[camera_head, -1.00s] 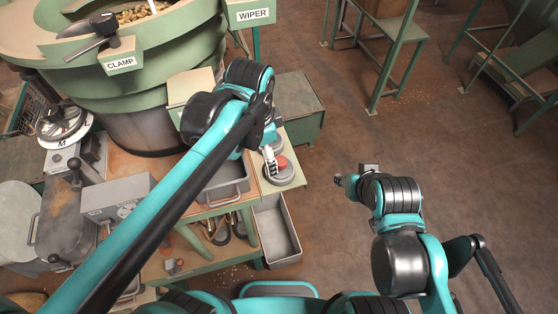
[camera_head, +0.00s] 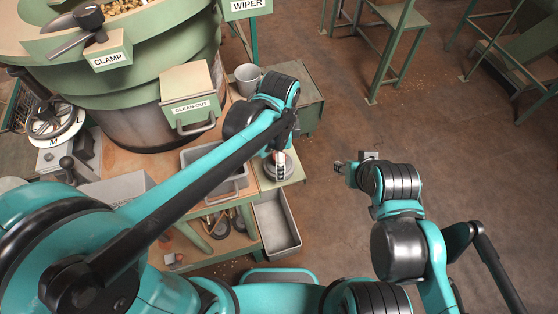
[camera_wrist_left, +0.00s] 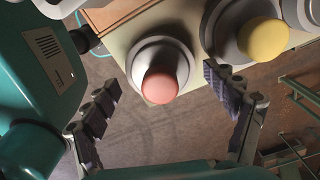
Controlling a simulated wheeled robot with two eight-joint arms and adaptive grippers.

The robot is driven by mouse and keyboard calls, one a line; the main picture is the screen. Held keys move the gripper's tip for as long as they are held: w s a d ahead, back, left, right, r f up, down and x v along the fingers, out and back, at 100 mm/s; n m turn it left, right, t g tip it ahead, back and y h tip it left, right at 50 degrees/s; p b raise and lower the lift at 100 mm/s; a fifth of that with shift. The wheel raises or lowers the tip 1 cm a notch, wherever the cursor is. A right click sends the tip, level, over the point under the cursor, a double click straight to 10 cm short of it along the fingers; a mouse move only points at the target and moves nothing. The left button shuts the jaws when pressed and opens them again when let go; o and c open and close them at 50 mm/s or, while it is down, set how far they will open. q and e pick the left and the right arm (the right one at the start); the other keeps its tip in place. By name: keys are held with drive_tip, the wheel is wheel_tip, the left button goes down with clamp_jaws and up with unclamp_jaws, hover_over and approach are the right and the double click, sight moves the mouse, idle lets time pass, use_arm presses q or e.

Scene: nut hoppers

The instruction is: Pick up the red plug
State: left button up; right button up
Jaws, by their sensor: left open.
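The red plug (camera_wrist_left: 159,87) shows in the left wrist view as a rounded salmon-red knob on a round grey-white base (camera_wrist_left: 150,58) near the edge of a pale bench top. My left gripper (camera_head: 279,160) is open, and its two dark-padded fingers stand on either side of the red plug in the wrist view, apart from it. In the head view this gripper is over the bench corner and hides the plug; a grey disc shows beneath it. My right gripper (camera_head: 338,168) hangs over open floor, too small to tell whether it is open.
A yellow knob (camera_wrist_left: 263,39) on a dark grey base stands beside the red plug. A grey tray (camera_head: 275,222) sits below the bench corner. A bucket (camera_head: 248,78) and the clean-out box (camera_head: 192,100) stand behind my left arm.

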use_arm(q)
drive_tip(key=shift+c, duration=0.4)
drive_tip(key=c, duration=1)
drive_tip(key=shift+s, duration=0.3)
drive_tip(key=c, duration=0.8)
